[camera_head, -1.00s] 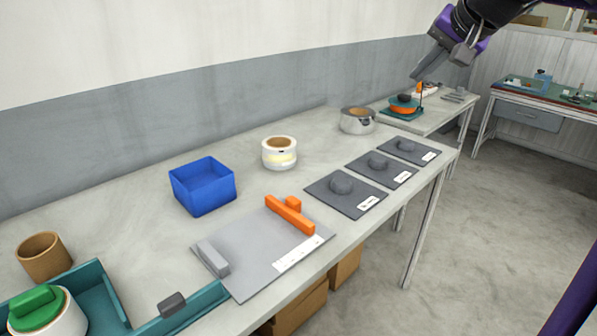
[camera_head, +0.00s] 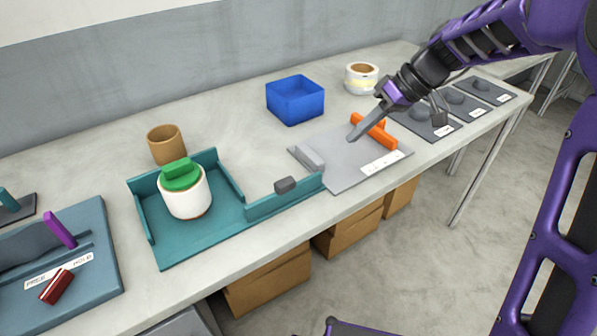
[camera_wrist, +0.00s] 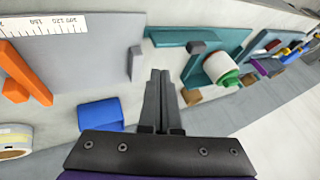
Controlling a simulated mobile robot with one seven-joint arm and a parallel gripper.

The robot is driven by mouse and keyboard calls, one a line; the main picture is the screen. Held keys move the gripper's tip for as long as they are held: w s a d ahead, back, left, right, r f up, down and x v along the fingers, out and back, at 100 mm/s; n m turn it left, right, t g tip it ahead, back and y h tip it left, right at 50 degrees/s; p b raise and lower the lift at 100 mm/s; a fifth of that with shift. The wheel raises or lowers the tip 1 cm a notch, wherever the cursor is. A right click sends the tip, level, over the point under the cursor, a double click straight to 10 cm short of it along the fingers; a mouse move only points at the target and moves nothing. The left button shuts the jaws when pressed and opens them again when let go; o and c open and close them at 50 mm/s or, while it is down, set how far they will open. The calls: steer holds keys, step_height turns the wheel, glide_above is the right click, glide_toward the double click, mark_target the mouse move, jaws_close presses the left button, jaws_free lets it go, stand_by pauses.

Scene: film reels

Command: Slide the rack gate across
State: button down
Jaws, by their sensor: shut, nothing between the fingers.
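The teal rack (camera_head: 203,231) is an open tray with low walls, at the left of centre in the head view. Its low teal gate (camera_head: 304,196) with a dark grey knob (camera_head: 285,185) stands along the front line, to the right of the tray. The front of the tray floor is open. A white reel-like can with a green handle (camera_head: 182,186) stands in the tray. My gripper (camera_head: 352,138) is shut and empty above the grey board, up and right of the knob. In the wrist view the knob (camera_wrist: 197,46) shows just right of my gripper (camera_wrist: 158,75).
A grey board (camera_head: 345,175) with a grey block (camera_head: 310,157) and an orange bar (camera_head: 374,131) lies right of the gate. A blue box (camera_head: 295,99) and a brown cup (camera_head: 166,145) stand behind. A blue-grey fixture (camera_head: 95,290) is at left.

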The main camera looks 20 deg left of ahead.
mark_target(285, 192)
steer(key=shift+n, duration=0.3)
steer(key=x, duration=0.3)
steer(key=b+x, duration=0.1)
steer(key=x, duration=0.3)
steer(key=s+x, duration=0.1)
steer(key=x, duration=0.2)
steer(key=shift+s+a+r, duration=0.15)
steer(key=shift+a, duration=0.25)
steer(key=shift+s+a+f, duration=0.2)
steer(key=shift+s+a, duration=0.95)
steer(key=shift+s, duration=0.05)
steer(key=shift+s+a+b, duration=0.3)
steer(key=shift+s+a, duration=0.05)
steer(key=shift+a, duration=0.1)
